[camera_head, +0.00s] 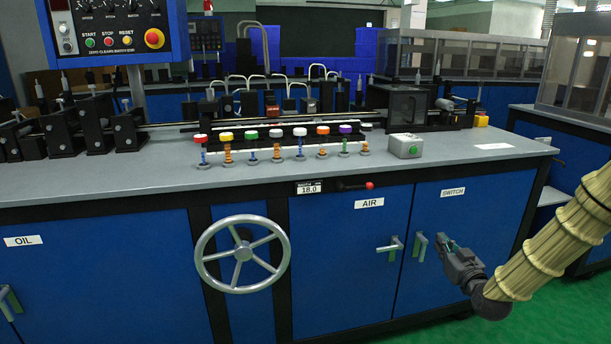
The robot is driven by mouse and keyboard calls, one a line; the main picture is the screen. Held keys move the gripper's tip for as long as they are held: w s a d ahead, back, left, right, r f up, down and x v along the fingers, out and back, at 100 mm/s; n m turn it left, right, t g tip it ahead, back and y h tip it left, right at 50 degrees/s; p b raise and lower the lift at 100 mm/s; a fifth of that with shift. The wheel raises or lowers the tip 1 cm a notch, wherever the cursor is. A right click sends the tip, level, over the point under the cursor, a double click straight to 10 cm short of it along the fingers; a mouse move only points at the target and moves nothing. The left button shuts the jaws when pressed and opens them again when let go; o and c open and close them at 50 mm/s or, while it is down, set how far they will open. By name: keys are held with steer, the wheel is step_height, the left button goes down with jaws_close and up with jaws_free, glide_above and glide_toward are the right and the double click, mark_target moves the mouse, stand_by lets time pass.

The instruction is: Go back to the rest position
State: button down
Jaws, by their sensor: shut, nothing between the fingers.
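My gripper (447,245) is at the lower right of the head camera view, at the end of my sleeved arm. It points up and left, in front of the blue SWITCH cabinet door (452,223). Its fingers are shut with nothing between them. The tips appear close to the door's handle (420,247); I cannot tell whether they touch it.
The grey bench top (100,184) carries a row of colored knobs (302,131) and a grey box with a green button (405,145). A handwheel (243,254) and AIR door handle (390,245) stick out in front. Green floor (560,310) shows at right.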

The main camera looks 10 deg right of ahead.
steer(key=s+a+f+g, duration=0.3)
steer(key=s+a+f, duration=0.3)
steer(key=f, duration=0.3)
steer(key=s+a+f+g+y, duration=0.1)
steer(key=s+a+f+g, duration=0.2)
steer(key=s+a+f, duration=0.45)
steer(key=s+a+f+g, duration=0.3)
steer(key=a+f, duration=0.1)
steer(key=f, duration=0.7)
steer(key=s+a+f+g, duration=0.3)
steer(key=s+f, duration=0.1)
steer(key=s, duration=0.6)
steer(key=s+a+f+g, duration=0.3)
steer(key=s+a, duration=0.1)
steer(key=s, duration=0.5)
steer(key=s+a+f+g, duration=0.3)
steer(key=s+f, duration=0.1)
steer(key=s, duration=0.6)
step_height(320, 180, up, 29)
steer(key=p, duration=2.8)
steer(key=shift+s+d+f, duration=0.15)
steer(key=shift+s+f, duration=0.05)
steer(key=shift+s, duration=0.1)
